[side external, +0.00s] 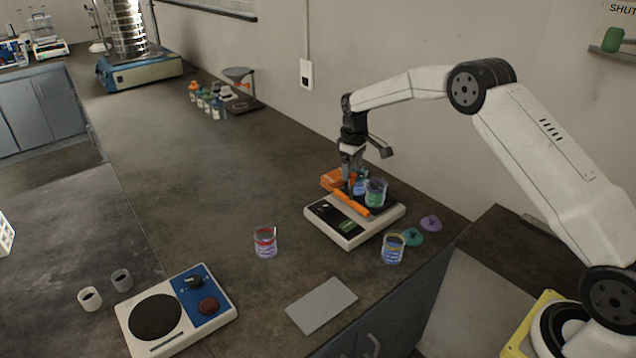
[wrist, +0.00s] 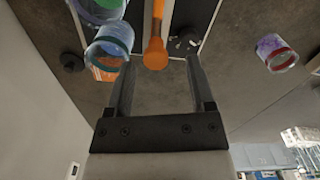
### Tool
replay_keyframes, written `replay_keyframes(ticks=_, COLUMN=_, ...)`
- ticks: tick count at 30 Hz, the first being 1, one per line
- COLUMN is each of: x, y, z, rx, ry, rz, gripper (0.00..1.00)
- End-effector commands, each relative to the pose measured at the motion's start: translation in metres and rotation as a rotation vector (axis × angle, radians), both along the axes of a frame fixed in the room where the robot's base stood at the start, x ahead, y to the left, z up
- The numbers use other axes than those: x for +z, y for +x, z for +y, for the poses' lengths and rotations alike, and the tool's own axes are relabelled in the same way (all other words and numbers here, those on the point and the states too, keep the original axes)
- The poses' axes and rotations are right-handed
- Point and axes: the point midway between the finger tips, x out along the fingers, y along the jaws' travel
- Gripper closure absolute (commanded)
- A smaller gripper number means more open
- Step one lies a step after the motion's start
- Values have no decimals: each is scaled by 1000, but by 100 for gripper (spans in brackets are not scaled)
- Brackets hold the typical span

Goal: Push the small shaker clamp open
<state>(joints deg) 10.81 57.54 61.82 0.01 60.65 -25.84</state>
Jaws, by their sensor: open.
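The small shaker (side external: 338,228), a white-sided box with a dark front panel and a green display, stands near the right end of the bench. Its orange clamp bar (side external: 350,204) slants across the top; in the wrist view the bar's thick rounded end (wrist: 155,54) points toward my gripper. My gripper (side external: 348,186) is open above the shaker, pointing down. In the wrist view the bar's end shows between the open fingertips (wrist: 160,62); I cannot tell whether they touch. A beaker with green contents (side external: 376,195) stands on the shaker beside the bar.
A bluish beaker (wrist: 110,44) and an orange block (side external: 334,179) are close by my gripper. A red-rimmed beaker (side external: 265,242), a yellow-rimmed beaker (side external: 393,250) and two lids (side external: 412,237) stand around the shaker. A grey plate (side external: 321,305) lies in front. The back wall is near.

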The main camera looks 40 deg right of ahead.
Motion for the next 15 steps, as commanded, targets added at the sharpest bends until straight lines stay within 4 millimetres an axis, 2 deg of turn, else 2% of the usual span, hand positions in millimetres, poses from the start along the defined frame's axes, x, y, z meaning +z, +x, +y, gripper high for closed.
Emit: replay_keyframes(ticks=15, x=62, y=1, z=0, rx=1, ry=0, rz=-3, gripper=31)
